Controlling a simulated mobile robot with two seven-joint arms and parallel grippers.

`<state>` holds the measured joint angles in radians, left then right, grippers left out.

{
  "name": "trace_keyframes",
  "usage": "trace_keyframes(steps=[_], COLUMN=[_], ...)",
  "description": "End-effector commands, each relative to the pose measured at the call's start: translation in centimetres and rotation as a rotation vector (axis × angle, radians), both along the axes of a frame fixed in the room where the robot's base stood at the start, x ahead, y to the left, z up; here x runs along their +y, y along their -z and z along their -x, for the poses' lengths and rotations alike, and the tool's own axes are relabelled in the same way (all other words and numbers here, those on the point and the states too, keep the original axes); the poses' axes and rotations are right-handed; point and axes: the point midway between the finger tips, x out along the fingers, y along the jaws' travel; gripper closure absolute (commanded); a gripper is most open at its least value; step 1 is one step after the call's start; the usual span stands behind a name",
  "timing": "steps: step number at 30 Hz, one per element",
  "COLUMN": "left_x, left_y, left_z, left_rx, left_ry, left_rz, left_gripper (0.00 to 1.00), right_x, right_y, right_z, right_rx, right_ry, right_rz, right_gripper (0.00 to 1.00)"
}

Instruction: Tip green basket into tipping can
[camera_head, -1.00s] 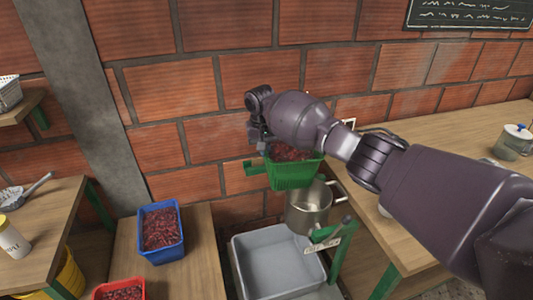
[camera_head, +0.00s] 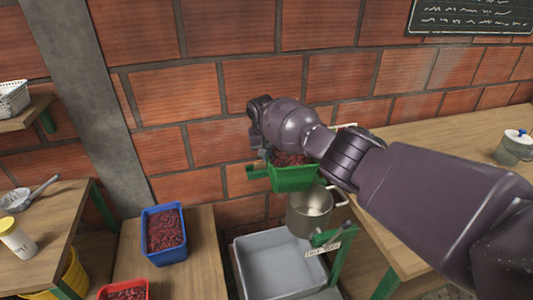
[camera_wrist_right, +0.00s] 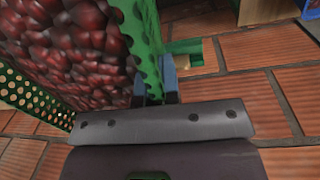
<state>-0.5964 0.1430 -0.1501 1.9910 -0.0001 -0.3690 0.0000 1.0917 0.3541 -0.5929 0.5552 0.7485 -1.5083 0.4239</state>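The green basket (camera_head: 297,180), filled with dark red cherries (camera_head: 290,159), is up in the air against the brick wall. In the head view it is just above and slightly left of the metal tipping can (camera_head: 310,210). My right gripper (camera_wrist_right: 163,90) is shut on the basket's green wall (camera_wrist_right: 148,40), with cherries close beside it in the wrist view. My right arm's wrist hides part of the basket in the head view. The can's mouth is visible and it looks upright. My left gripper is not in view.
A grey tub (camera_head: 270,262) stands below the can, beside a green frame (camera_head: 340,255). A blue basket (camera_head: 163,232) and a red basket (camera_head: 125,291) of cherries sit on the bench at left. A wooden counter (camera_head: 425,165) lies at right, with a lidded pot (camera_head: 514,147).

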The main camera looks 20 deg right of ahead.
Motion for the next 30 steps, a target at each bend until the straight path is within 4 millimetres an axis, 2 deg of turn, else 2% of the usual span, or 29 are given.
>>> trace_keyframes(steps=[1, 21, 27, 30], left_x=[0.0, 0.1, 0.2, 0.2], left_y=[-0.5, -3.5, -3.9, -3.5], left_z=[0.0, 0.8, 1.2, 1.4], left_rx=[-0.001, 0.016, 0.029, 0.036], left_ry=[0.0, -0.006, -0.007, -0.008], left_rz=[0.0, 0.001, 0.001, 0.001], left_gripper=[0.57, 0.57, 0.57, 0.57], right_x=[0.0, 0.0, 0.0, 0.0], right_y=[-0.8, -3.3, -4.2, -4.6], right_z=[-0.2, -0.3, -0.2, -0.3], right_rx=[-0.014, -0.14, -0.189, -0.217], right_ry=[-0.001, -0.002, -0.002, -0.001], right_rz=[-0.003, -0.091, -0.128, -0.145], right_gripper=[1.0, 1.0, 1.0, 1.0])
